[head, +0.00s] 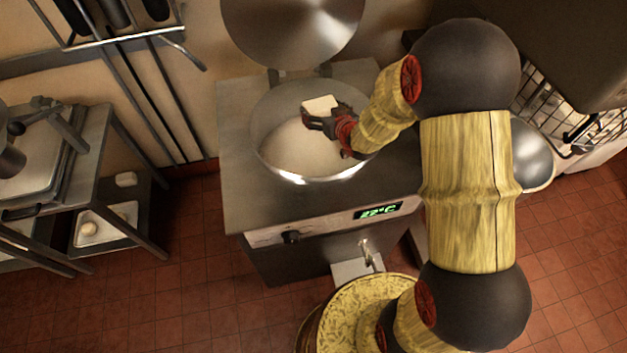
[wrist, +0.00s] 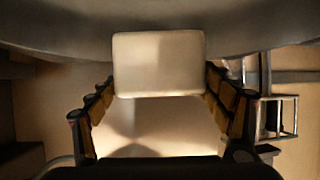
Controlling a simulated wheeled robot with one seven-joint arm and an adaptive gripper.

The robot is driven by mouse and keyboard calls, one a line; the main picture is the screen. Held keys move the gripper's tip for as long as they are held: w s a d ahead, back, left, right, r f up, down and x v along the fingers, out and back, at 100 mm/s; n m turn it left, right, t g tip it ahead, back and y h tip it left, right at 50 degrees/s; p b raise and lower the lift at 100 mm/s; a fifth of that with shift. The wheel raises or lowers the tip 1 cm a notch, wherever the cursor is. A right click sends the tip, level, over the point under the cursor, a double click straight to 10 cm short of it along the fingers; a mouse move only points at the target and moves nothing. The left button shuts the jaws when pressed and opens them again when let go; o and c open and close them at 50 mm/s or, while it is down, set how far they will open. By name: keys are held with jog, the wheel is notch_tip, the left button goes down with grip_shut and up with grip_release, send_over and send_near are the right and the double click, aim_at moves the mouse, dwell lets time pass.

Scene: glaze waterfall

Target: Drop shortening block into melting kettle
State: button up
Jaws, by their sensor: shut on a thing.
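The shortening block (head: 321,104) is a pale cream block held in my gripper (head: 322,117). In the wrist view the block (wrist: 158,64) sits between the two fingers (wrist: 158,88), which close on its sides. The melting kettle (head: 270,150) is a round metal bowl set in a steel cabinet. My gripper and the block are over the kettle's opening in the head view; their height above its bottom is hard to tell. The kettle's round lid (head: 292,30) stands open behind it.
The kettle's cabinet front has a green display (head: 378,211), a knob (head: 291,237) and a drain tap (head: 367,250). A metal table (head: 45,150) with shelves stands at left. Hanging utensils are at upper left. A metal bowl (head: 533,155) and a wire rack (head: 560,115) are at right.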

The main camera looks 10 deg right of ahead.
jog(key=shift+f, duration=0.1)
jog(key=o, duration=1.6)
jog(key=shift+o, duration=0.2)
jog(key=shift+f, duration=0.15)
jog(key=shift+s, duration=0.1)
jog(key=v, duration=1.2)
